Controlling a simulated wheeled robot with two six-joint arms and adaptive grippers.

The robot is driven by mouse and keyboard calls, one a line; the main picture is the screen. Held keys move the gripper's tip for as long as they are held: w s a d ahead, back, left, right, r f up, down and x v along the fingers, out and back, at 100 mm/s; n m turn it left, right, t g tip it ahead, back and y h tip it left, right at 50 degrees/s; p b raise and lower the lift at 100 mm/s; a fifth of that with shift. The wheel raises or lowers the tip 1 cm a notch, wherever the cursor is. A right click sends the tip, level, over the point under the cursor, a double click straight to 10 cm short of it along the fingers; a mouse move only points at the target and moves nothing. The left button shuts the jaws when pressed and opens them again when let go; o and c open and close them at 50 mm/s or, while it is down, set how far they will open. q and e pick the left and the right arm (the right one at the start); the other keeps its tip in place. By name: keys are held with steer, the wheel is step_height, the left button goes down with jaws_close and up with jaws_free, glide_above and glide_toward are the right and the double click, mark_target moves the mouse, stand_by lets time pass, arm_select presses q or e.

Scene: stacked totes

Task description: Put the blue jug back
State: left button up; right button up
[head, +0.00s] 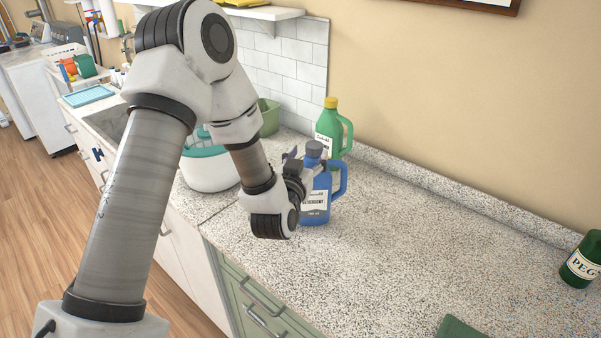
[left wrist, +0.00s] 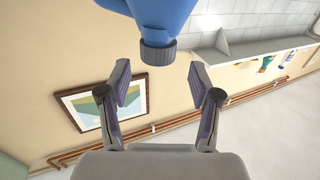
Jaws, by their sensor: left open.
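The blue jug (head: 316,212) stands upright on the speckled counter, with a grey cap, a white label and a handle on its right. My left gripper (head: 305,163) is at the jug's upper left side, partly hidden by its own wrist. In the left wrist view the jug (left wrist: 170,18) appears upside down at the top, its dark cap toward the open fingers (left wrist: 160,82). The cap lies just beyond the gap between the fingertips, and nothing is held. My right gripper is not in view.
A green jug (head: 329,125) with a yellow cap stands just behind the blue jug. A white and teal appliance (head: 207,172) is to the left, partly behind my arm. A dark green bottle (head: 581,262) stands far right. The counter (head: 430,230) between is clear.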

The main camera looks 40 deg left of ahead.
arm_select(q)
steer(key=p+v, duration=0.3)
steer(key=v, duration=0.5)
steer(key=shift+r, duration=0.1)
